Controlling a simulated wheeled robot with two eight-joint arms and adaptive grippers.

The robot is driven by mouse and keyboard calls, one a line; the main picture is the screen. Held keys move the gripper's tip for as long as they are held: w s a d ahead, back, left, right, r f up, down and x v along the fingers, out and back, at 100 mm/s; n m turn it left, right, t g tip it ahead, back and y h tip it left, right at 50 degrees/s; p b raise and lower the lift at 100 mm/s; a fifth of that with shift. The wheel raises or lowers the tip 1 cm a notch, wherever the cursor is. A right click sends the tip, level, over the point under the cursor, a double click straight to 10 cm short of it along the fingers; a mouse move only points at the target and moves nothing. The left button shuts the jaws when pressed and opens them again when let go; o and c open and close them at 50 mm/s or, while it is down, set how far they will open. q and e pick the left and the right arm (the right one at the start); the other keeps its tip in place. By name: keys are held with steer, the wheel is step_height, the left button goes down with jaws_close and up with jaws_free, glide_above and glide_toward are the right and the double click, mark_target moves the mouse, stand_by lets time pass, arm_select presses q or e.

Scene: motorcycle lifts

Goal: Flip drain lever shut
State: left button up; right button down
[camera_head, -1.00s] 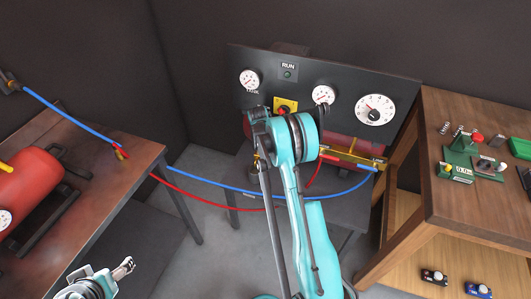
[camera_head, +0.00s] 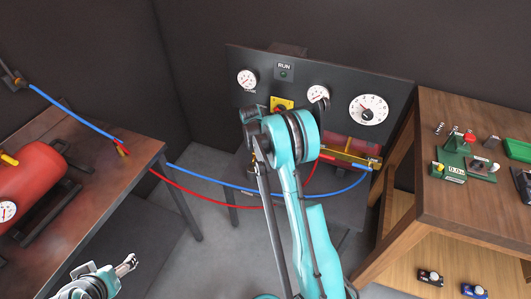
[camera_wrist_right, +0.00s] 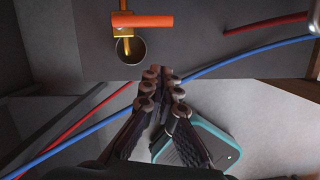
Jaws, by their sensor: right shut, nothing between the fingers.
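In the right wrist view an orange lever (camera_wrist_right: 146,21) lies crosswise on a brass drain valve (camera_wrist_right: 122,31), above a round metal cup (camera_wrist_right: 131,50). My right gripper (camera_wrist_right: 163,74) is shut and empty, with its fingertips below and a little right of the cup in the picture, apart from the lever. In the head view my right arm covers the lever area and most of the right gripper. My left gripper (camera_head: 127,264) is at the lower left, away from the valve, too small to judge its jaws.
A black gauge panel (camera_head: 310,85) stands behind my right arm. Blue (camera_head: 220,184) and red (camera_head: 205,201) hoses cross the gap between the left bench (camera_head: 110,170) and the panel stand. A wooden shelf bench (camera_head: 445,210) is close on the right. A red tank (camera_head: 35,170) lies at left.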

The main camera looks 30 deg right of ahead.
steer(key=p+v, duration=0.2)
steer(key=v, duration=0.4)
steer(key=shift+r, duration=0.3)
steer(key=shift+a, duration=0.15)
steer(key=s+a+r+m+t, duration=0.2)
steer(key=s+a+r+m, duration=0.4)
steer(key=r, duration=0.3)
steer(key=s+a+r+m+t, duration=0.1)
steer(key=s+a+r+m, duration=0.45)
steer(key=r, duration=0.25)
steer(key=s+a+m+t+y, duration=0.1)
steer(key=s+a+m, duration=0.3)
steer(key=s, duration=0.4)
steer(key=s+a+m+t+y, duration=0.1)
steer(key=s+a+m+t, duration=0.1)
steer(key=s+a+m, duration=0.3)
steer(key=s+m, duration=0.2)
steer(key=s, duration=0.1)
steer(key=shift+s, duration=0.4)
